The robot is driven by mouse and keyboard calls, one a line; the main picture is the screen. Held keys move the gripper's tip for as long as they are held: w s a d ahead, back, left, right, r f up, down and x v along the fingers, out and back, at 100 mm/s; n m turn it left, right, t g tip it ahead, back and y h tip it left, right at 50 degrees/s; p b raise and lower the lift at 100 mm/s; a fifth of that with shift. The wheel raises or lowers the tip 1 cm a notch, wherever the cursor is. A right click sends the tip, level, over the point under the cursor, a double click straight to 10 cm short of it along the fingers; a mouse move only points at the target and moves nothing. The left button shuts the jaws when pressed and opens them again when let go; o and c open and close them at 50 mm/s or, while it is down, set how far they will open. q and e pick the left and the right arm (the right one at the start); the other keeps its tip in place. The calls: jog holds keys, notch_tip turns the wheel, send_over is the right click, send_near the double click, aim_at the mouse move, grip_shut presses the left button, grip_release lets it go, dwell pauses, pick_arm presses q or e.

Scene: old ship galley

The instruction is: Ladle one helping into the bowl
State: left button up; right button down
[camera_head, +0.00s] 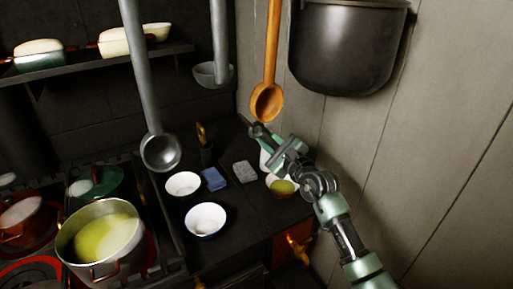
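A large metal pot (68,240) of yellow-green soup (103,238) stands on the stove at the lower left. Two white bowls stand on the dark counter: one (183,184) farther back and a blue-rimmed one (206,219) nearer; both look empty. A third bowl (282,188) with yellow-green contents is at the right, partly behind my arm. A big grey ladle (160,152), a smaller grey ladle (211,73) and a wooden ladle (267,102) hang above. My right gripper (258,132) is below the wooden ladle, near the wall; its fingers are unclear. My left gripper is out of view.
A blue sponge (213,179) and a grey block (243,171) lie among the bowls. A red pot (20,222) and a green lidded pot (95,187) share the stove. A dark cauldron (345,50) hangs on the right wall. A shelf (90,57) holds pots.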

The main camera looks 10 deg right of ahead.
jog(key=w+d+r+m, duration=0.2)
jog(key=d+m, duration=0.2)
jog(key=d, duration=0.2)
jog(key=w+d+r+m, duration=0.3)
jog(key=d+m, duration=0.1)
jog(key=d, duration=0.2)
jog(key=shift+r+p, duration=0.2)
jog(key=shift+p, duration=0.1)
